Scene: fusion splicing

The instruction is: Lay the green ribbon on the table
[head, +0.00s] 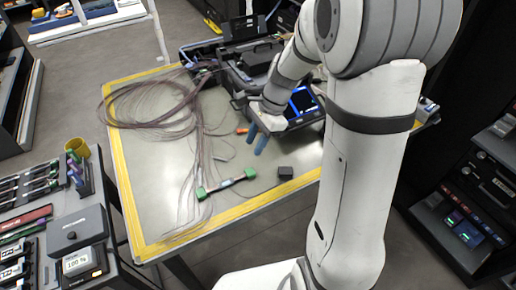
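A bar with green ends and a pale middle (226,184) lies on the table (262,178), near its front, among thin loose fibres. No separate strip of green ribbon can be made out. My gripper (257,138) points down over the table, behind and to the right of the green-ended bar and apart from it. Its two blue fingertips stand apart with no object visible between them.
A coil of brownish fibres (140,104) covers the table's left side. A dark machine with a lit screen (303,101) stands behind my gripper. A small black box (285,173) and an orange item (242,131) lie nearby. A tool cart (60,215) stands at left.

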